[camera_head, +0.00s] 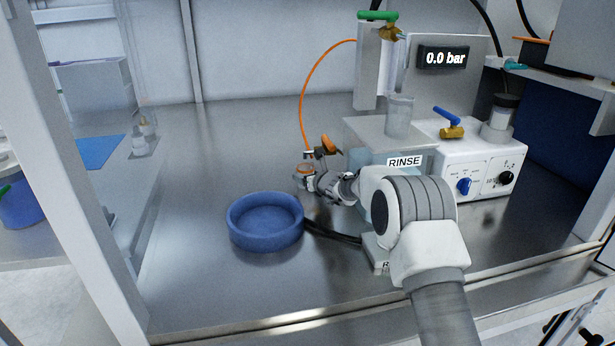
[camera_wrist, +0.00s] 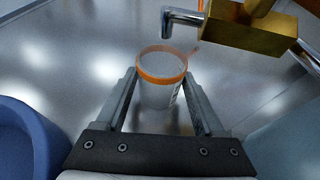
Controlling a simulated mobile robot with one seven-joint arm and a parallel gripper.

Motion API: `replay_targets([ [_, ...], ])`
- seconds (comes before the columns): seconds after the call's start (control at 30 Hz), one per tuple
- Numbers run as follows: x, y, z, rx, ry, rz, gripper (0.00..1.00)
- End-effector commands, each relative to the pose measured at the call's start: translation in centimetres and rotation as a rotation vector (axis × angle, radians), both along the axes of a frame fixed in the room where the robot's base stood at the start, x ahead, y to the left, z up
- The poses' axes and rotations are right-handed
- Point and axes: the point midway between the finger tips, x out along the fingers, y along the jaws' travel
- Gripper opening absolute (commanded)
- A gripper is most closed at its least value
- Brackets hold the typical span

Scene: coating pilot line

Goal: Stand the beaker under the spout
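The beaker (camera_wrist: 160,93) is a small pale cup with an orange rim, upright between the two fingers of my gripper (camera_wrist: 162,84). The fingertips appear to press on its sides. In the head view the beaker's orange rim (camera_head: 304,167) shows just left of my gripper (camera_head: 318,180). The metal spout (camera_wrist: 168,24) bends down from a brass valve (camera_wrist: 250,25). In the wrist view its tip lies just beyond the beaker's rim; I cannot tell whether it is over the opening. The beaker's base is partly hidden, so whether it touches the bench is unclear.
A round blue dish (camera_head: 265,221) stands left of my gripper. A white control box (camera_head: 466,160) and a RINSE-labelled bath (camera_head: 390,158) stand right and behind. An orange hose (camera_head: 305,95) arches down near the valve's orange handle (camera_head: 328,144). The bench's left and back are clear.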

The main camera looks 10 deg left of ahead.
Motion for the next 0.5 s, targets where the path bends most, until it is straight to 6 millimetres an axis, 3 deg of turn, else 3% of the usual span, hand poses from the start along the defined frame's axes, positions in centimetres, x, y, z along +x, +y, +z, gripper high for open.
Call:
replay_targets([
  [0.03, -0.02, 0.01, -0.06, -0.001, 0.001, 0.0, 0.81],
  [0.13, -0.02, 0.01, -0.04, -0.001, 0.001, 0.0, 0.99],
  [0.5, -0.33, -0.17, 0.13, 0.0, 0.0, 0.002, 1.0],
])
